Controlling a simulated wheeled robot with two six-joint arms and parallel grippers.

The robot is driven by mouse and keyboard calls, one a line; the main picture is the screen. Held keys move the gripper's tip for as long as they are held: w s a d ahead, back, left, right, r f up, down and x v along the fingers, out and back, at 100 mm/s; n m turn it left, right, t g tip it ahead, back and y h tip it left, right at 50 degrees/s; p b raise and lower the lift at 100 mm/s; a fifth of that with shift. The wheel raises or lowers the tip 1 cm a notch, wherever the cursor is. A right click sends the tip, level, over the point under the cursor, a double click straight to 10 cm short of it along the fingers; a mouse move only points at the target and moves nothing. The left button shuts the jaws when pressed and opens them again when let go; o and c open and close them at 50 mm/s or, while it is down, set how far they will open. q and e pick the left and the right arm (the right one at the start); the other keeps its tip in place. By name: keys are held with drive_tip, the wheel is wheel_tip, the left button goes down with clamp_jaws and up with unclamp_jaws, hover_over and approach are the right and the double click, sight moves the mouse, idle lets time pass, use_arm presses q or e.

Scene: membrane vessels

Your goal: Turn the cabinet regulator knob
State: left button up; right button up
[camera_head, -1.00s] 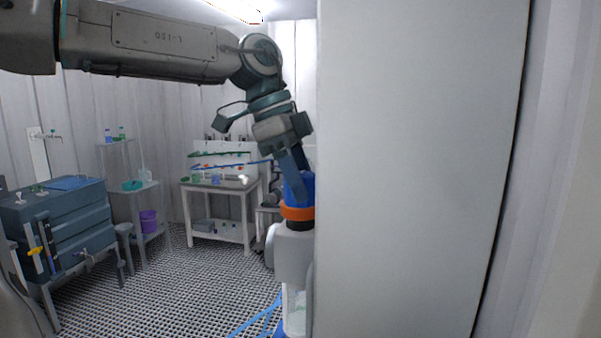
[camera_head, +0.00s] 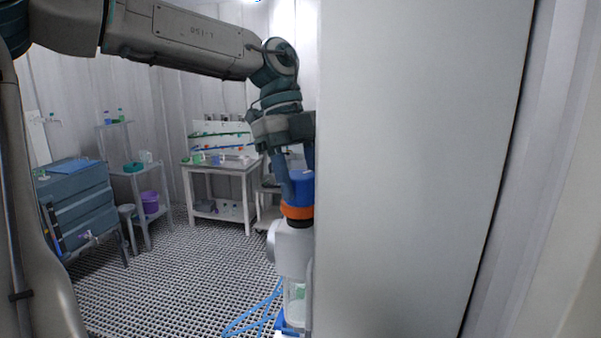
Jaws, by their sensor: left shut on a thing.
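The regulator knob (camera_head: 301,188) is a blue cap above an orange ring (camera_head: 297,212). It sits on top of a white and grey regulator body (camera_head: 292,248) with a clear bowl (camera_head: 295,303) below. My left gripper (camera_head: 297,180) reaches down from above, its fingers shut around the blue knob. The right side of the gripper is partly hidden by the pale cabinet panel (camera_head: 415,170). My right gripper is not in view.
The tall panel fills the right half and stands right beside the regulator. Blue tubing (camera_head: 258,312) runs at the regulator's foot. A white table (camera_head: 220,168), a shelf stand (camera_head: 140,170) and a blue-grey drawer unit (camera_head: 80,208) stand further back. The grated floor between is open.

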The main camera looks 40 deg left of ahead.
sight(299, 173)
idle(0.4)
use_arm(q)
drive_tip(key=o, duration=0.7)
drive_tip(key=b+v, duration=0.2)
drive_tip(key=v, duration=0.2)
drive_tip(key=shift+w+a+r, duration=0.1)
drive_tip(key=shift+a+r, duration=0.05)
drive_tip(key=shift+r, duration=0.05)
drive_tip(key=p+v, duration=0.2)
drive_tip(key=v, duration=0.4)
drive_tip(key=shift+r, duration=0.15)
